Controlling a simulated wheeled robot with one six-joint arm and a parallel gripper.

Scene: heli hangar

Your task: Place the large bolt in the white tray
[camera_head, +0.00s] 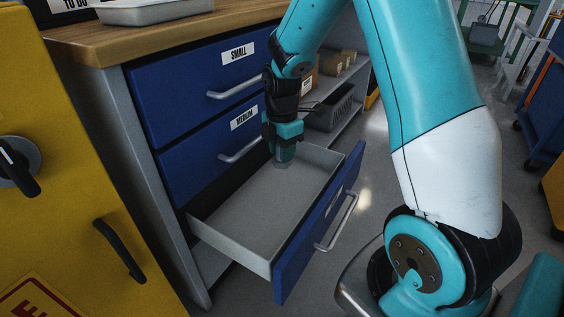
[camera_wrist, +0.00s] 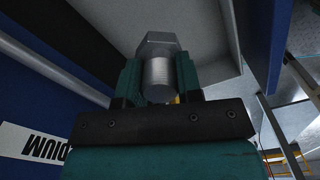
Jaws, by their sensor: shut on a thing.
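A large grey hex-head bolt (camera_wrist: 158,75) is between the fingers of my gripper (camera_wrist: 158,85) in the wrist view, its head pointing away from the gripper. In the head view my gripper (camera_head: 285,147) points down over the back part of the open bottom drawer (camera_head: 250,205), and the bolt (camera_head: 283,160) shows as a small grey end under the fingers. I cannot tell whether the bolt touches the drawer floor. The white tray (camera_head: 155,12) sits on the wooden worktop at the top left, partly cut off by the frame edge.
The blue drawers labelled SMALL (camera_head: 180,85) and MEDIUM (camera_head: 195,145) are shut, with handles sticking out. The open drawer looks otherwise empty. A yellow cabinet (camera_head: 80,130) stands at the left. A shelf with a grey basket (camera_head: 335,108) and cardboard boxes (camera_head: 340,62) is behind the arm.

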